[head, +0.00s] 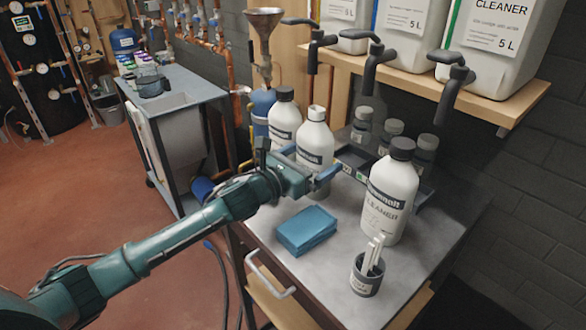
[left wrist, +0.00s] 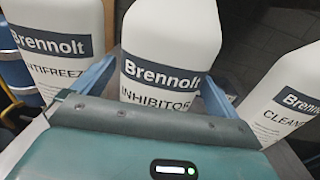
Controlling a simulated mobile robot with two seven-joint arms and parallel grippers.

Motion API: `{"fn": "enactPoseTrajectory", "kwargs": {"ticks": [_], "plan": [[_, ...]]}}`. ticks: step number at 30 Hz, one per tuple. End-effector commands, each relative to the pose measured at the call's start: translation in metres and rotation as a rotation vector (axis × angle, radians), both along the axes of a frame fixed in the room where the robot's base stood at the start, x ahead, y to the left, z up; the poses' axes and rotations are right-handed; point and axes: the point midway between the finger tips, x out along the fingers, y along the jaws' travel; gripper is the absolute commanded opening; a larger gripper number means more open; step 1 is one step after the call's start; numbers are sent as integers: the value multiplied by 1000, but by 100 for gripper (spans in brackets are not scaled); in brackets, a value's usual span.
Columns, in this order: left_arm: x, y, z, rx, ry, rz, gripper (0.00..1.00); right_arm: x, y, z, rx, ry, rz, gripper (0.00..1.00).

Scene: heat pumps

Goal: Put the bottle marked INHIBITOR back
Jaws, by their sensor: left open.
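The white bottle marked INHIBITOR (left wrist: 160,62) stands upright on the grey bench; in the head view this bottle (head: 315,140) shows a white neck with no dark cap. My left gripper (head: 310,165) is open at its lower body. In the left wrist view the blue fingers of the left gripper (left wrist: 155,95) lie on either side of the bottle; I cannot tell whether they touch it. The ANTIFREEZE bottle (head: 284,118) with a dark cap stands just behind left, and the larger-looking CLEANER bottle (head: 388,200) stands to the right. My right gripper is not in view.
A tray (head: 352,158) with several small grey-capped bottles lies behind. Blue cloths (head: 306,230) and a dark cup (head: 367,275) with white strips are at the front. A wooden shelf (head: 510,105) with canisters and taps overhangs the back. A funnel (head: 264,22) stands behind left.

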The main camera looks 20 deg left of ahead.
Motion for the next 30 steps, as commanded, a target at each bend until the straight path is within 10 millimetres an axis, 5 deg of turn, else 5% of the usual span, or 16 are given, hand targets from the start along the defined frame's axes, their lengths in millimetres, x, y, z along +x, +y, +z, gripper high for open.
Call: {"fn": "enactPoseTrajectory", "kwargs": {"ticks": [15, 30], "plan": [[-87, 50, -3, 2, 2, 2, 98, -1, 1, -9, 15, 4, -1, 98], [-97, 55, 0, 0, -1, 0, 98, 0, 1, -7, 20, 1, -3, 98]]}}
